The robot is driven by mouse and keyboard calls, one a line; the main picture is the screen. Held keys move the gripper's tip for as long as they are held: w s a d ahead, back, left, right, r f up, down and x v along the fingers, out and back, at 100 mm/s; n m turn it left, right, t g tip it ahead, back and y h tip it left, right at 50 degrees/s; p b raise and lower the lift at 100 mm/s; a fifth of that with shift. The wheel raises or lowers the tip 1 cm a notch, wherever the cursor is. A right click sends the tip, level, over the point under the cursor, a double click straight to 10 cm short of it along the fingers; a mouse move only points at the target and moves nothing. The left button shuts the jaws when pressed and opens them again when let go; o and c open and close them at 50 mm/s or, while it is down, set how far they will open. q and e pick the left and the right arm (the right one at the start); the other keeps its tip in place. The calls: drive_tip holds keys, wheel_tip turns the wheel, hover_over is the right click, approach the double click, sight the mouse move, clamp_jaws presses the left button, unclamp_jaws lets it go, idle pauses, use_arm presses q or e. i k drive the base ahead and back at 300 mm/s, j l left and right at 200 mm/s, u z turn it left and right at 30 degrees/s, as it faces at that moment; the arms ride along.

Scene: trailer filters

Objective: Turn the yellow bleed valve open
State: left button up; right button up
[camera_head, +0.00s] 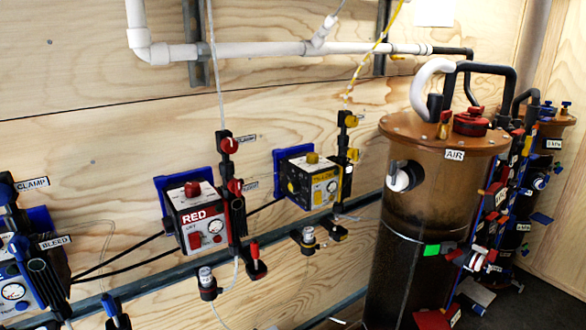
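The yellow unit (314,184) is a black and white box with a yellow label and a gauge, on a blue plate on the plywood wall. A black vertical fitting stands at its right side. It carries an upper yellow knob (351,121) and a lower yellow knob (353,154). The lower one sits where the bleed valve is on the neighbouring units, but I cannot read its label. I cannot tell from here whether it is open or shut. Neither of my grippers is in view.
The red unit (195,219) is left of the yellow one, and a blue unit (20,285) is at the left edge. A large brown AIR tank (418,215) stands close on the right. A white pipe (270,48) runs above. Thin tubes hang between units.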

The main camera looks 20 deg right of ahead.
sight(353, 153)
drive_tip(key=l+z, duration=0.15)
drive_tip(key=z, duration=0.3)
drive_tip(key=l+z, duration=0.15)
drive_tip(key=z, duration=0.25)
drive_tip(key=l+z, duration=0.2)
drive_tip(key=z, duration=0.25)
drive_tip(key=l+z, duration=0.15)
drive_tip(key=z, duration=0.25)
